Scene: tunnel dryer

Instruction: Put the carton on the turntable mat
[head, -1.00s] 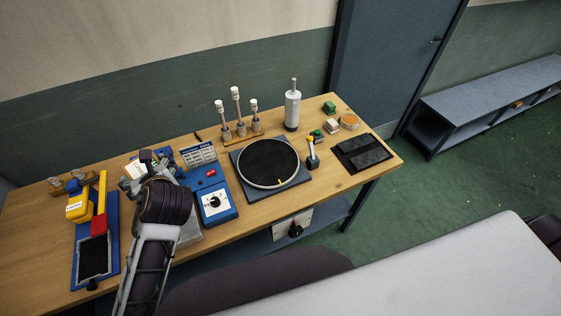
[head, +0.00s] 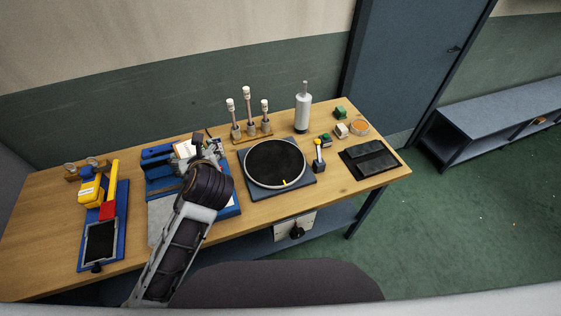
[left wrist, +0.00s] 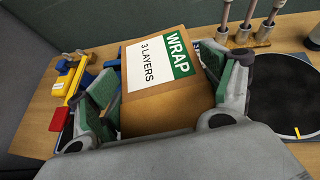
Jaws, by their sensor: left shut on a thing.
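My left gripper (head: 203,149) is shut on a brown carton (left wrist: 162,100) whose white and green label reads "WRAP 3 LAYERS". In the head view the carton is mostly hidden by my gripper and wrist; only its pale label (head: 184,149) shows. The round black turntable mat (head: 275,161) has a light rim and a yellow mark and lies bare on a dark square base. Part of the mat (left wrist: 280,92) also shows at the right of the left wrist view, apart from the carton. My right gripper is out of view.
Behind the turntable stand a rack with white-capped posts (head: 249,128) and a white cylinder (head: 303,112). A small yellow-topped lever (head: 318,158) stands at its right. A black pad (head: 368,159) lies further right. A yellow and blue sealer-like device (head: 103,215) sits at left.

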